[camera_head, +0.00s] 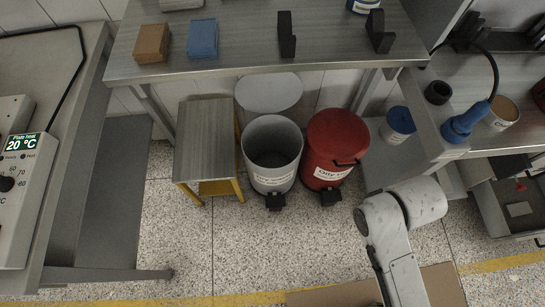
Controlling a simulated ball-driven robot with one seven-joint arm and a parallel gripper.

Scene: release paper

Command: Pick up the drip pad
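I cannot tell for certain which thing is the drip pad. A small pale flat square (519,209) lies in an open drawer (494,208) at the right edge, near a small red item (520,186). A flat brown sheet (440,285) lies on the floor at the bottom, partly behind my arm. My white arm stands at the lower right, bent in front of the floor. My gripper is not in view, so its opening and anything in it are hidden.
A grey bin (272,158) with its lid raised and a red bin (330,150) stand under the back bench (250,62). A stool (205,140) stands left of them. The right bench carries a blue tool (466,121). Speckled floor is clear in the middle.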

